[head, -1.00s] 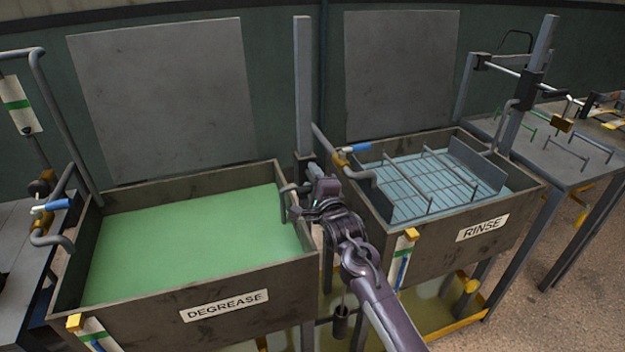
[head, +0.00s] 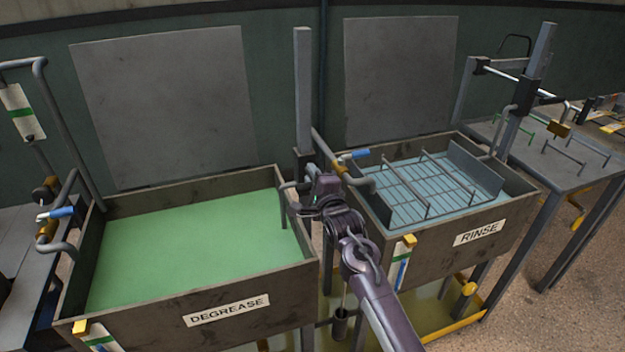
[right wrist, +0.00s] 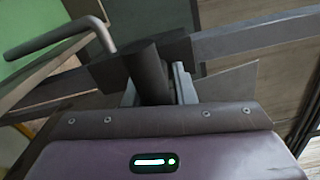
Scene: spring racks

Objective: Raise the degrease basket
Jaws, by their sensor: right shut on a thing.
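The degrease tank (head: 200,318) stands at left, filled with opaque green liquid (head: 190,240). No basket shows above the liquid. A grey bent hanger rod (head: 283,208) reaches over the tank's right wall and down toward the liquid; it also shows in the right wrist view (right wrist: 55,45). My right gripper (head: 324,187) is beside that wall, near the foot of the lift post (head: 303,90). In the right wrist view it is shut on a dark round handle (right wrist: 148,70) by the rod. My left gripper is not in view.
The rinse tank (head: 440,250) stands to the right, with a wire basket (head: 425,185) raised in it above blue liquid. A blue-handled tap (head: 352,156) sits between the tanks. A table (head: 565,150) with racks stands at far right.

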